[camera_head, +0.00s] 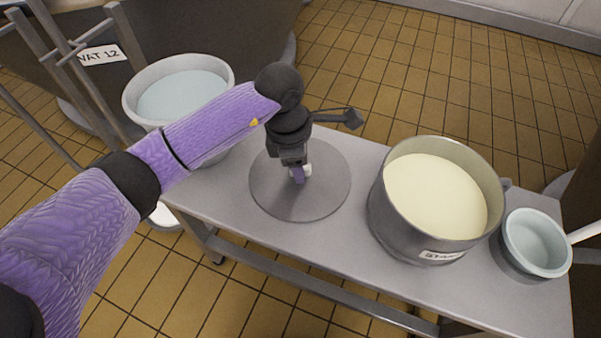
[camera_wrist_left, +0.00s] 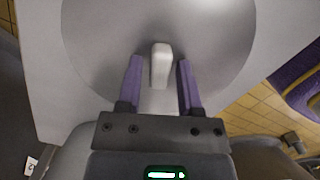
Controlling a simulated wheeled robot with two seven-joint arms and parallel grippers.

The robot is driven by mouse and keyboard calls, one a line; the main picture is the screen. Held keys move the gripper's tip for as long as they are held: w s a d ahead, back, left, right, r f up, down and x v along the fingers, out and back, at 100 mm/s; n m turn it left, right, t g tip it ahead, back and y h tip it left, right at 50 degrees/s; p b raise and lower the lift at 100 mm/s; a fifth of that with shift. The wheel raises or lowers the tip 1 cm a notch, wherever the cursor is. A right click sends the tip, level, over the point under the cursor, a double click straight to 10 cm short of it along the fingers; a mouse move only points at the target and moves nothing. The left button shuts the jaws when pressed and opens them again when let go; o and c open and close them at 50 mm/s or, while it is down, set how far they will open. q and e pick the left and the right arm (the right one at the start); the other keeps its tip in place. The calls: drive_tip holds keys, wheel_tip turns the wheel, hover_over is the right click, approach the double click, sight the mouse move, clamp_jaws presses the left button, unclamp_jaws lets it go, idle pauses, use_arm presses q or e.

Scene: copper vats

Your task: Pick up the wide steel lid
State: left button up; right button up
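The wide steel lid (camera_head: 325,190) is a flat grey disc lying on the steel table, between the white bucket and the pot. My left gripper (camera_head: 300,174) points down over the middle of the lid, at its small pale knob. In the left wrist view the lid (camera_wrist_left: 215,50) fills the upper part. Its pale knob (camera_wrist_left: 161,64) stands between the two purple fingers of my left gripper (camera_wrist_left: 160,80). The fingers are apart, with a gap on each side of the knob. My right gripper is in neither view.
A steel pot (camera_head: 400,228) of cream-coloured contents stands right of the lid. A pale blue-grey dipper (camera_head: 535,245) with a white handle is at the table's right end. A white bucket (camera_head: 222,72) is at the left. The steel table (camera_head: 228,215) has a bare front strip.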

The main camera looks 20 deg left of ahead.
use_arm(q)
clamp_jaws()
